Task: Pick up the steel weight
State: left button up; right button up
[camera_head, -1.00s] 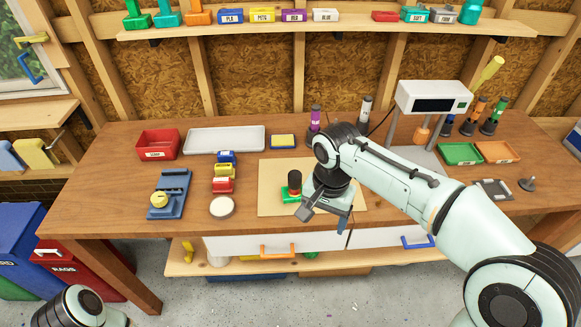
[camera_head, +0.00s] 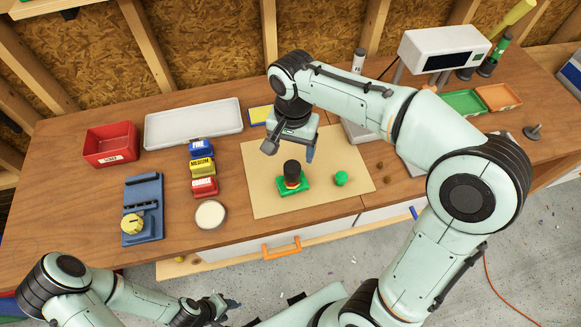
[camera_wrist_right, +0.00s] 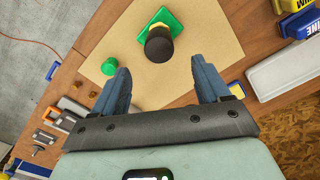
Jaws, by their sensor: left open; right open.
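No thing in view is clearly marked as the steel weight. A dark cylinder (camera_head: 291,168) with a reddish and yellow lower part stands upright on a green square base (camera_head: 293,187), on the tan mat. It also shows in the right wrist view (camera_wrist_right: 159,45). A grey disc with a knob (camera_head: 533,132) stands at the bench's far right. My right gripper (camera_head: 290,150) is open and empty above the mat, behind the cylinder in the head view; its fingers (camera_wrist_right: 160,75) point toward it in the wrist view. My left gripper (camera_head: 220,308) is open in front of the bench.
A small green round piece (camera_head: 341,178) lies on the mat (camera_head: 262,200) right of the base. Left are coloured blocks (camera_head: 203,167), a white round dish (camera_head: 210,214), a blue fixture (camera_head: 143,210), a red bin (camera_head: 110,145) and a grey tray (camera_head: 193,124). A white-headed stand (camera_head: 440,45) is right.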

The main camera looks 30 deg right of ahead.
aim_at(292, 166)
notch_tip(292, 166, down, 4)
notch_tip(292, 166, down, 5)
jog(key=shift+s+r, duration=0.1)
grip_shut()
dwell(0.5)
jog(key=shift+r, duration=0.1)
